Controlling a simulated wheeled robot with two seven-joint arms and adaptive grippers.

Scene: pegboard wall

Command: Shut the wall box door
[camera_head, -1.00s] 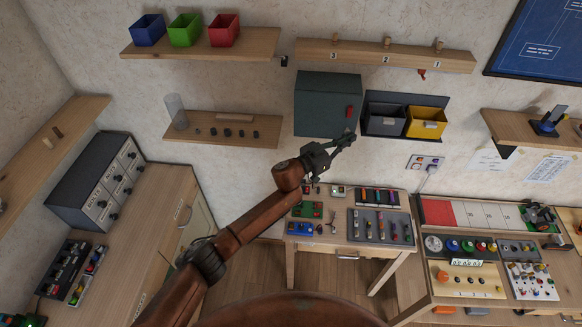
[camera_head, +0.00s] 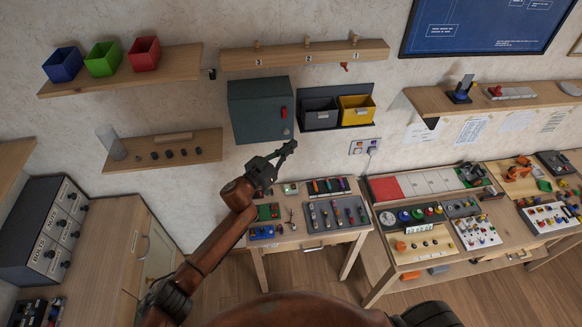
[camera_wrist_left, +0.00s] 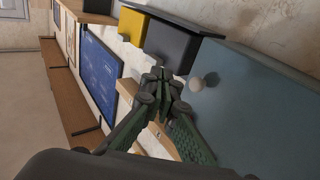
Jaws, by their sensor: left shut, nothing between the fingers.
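The wall box (camera_head: 255,110) is a dark teal-grey box on the wall in the head view. Its front door looks flush with the box, with no gap that I can make out. A red handle (camera_head: 284,112) is at the door's right side, and a small pale knob (camera_head: 286,131) is below it. In the left wrist view the box's flat face (camera_wrist_left: 265,110) fills the right side, with the round knob (camera_wrist_left: 196,84) close beside my fingertips. My left gripper (camera_head: 292,146) is shut and empty, just below the box's lower right corner. It also shows in the wrist view (camera_wrist_left: 161,78). My right gripper is out of view.
A grey bin (camera_head: 320,114) and a yellow bin (camera_head: 356,110) hang right of the box. A peg shelf (camera_head: 230,62) is above it, and a shelf with small knobs (camera_head: 205,139) is at its left. A tool table (camera_head: 312,238) stands below.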

